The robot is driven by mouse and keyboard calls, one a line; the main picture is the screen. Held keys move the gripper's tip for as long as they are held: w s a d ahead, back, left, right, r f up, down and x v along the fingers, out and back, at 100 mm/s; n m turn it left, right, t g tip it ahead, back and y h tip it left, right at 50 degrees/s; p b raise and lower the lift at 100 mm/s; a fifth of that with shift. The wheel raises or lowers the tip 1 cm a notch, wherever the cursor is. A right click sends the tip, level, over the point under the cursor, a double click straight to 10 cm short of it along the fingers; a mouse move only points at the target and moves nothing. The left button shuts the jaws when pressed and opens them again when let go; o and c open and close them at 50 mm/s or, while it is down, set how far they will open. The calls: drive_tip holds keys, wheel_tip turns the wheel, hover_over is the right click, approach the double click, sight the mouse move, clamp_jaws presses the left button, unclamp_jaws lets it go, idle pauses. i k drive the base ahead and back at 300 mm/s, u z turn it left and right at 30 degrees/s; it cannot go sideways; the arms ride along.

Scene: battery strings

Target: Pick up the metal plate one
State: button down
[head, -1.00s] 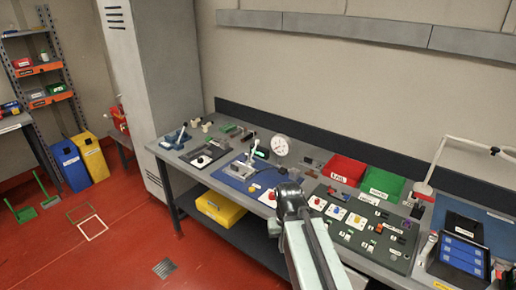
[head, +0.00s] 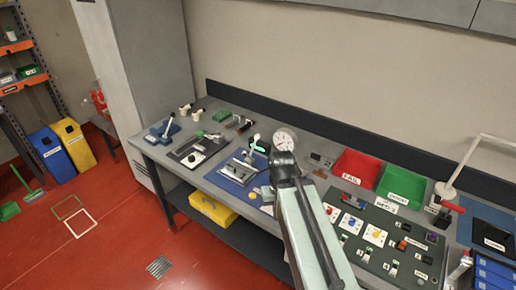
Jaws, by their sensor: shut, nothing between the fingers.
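A grey metal fixture with a flat plate (head: 240,168) and an upright handle sits on the blue mat (head: 229,184) on the workbench. I cannot tell whether this flat part is metal plate one; no label for it is legible. My arm reaches up from the bottom of the head view, and its dark joint covers the bench just right of the blue mat. My gripper's fingers do not show; they are out of sight behind or beyond the arm.
A lever press (head: 166,128) stands at the bench's left end. A round dial gauge (head: 285,140) stands behind my arm. A red bin (head: 357,165), a green bin (head: 405,184) and a dark panel with switches (head: 375,262) lie to the right.

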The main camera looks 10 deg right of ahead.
sight(240, 173)
drive_tip(key=u, duration=0.4)
drive_tip(key=i, duration=0.45)
drive_tip(key=u, duration=2.2)
